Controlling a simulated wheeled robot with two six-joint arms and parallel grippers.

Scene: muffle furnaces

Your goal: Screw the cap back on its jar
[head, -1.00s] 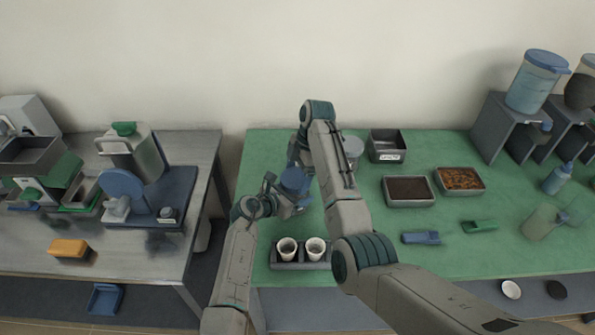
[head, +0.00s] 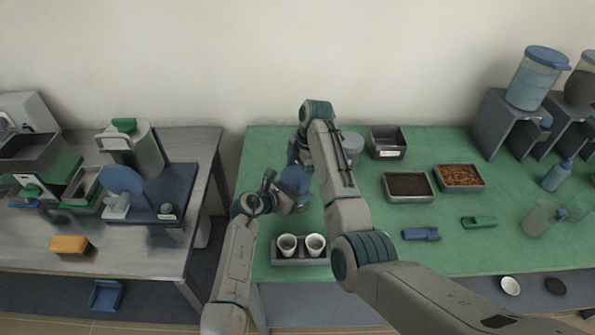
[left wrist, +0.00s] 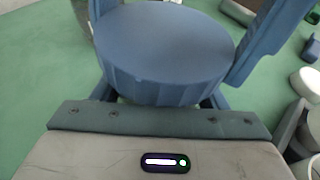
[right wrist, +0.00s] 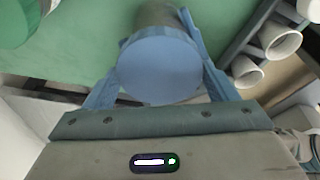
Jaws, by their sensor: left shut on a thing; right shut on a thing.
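The cap (left wrist: 165,50) is a wide blue disc with a ribbed rim, seen close up in the left wrist view. My left gripper (head: 274,192) is shut on it, with a finger on either side. In the right wrist view my right gripper (right wrist: 160,75) is shut on the jar (right wrist: 160,70), which shows a smooth round blue face with a darker grey body beyond it. In the head view both grippers meet around a blue shape (head: 294,181), above the green table. The arms partly hide it, and I cannot tell whether cap and jar touch.
A grey round container (head: 352,146) is behind my right arm. Trays (head: 408,200) and blue and green items (head: 421,234) lie to the right.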

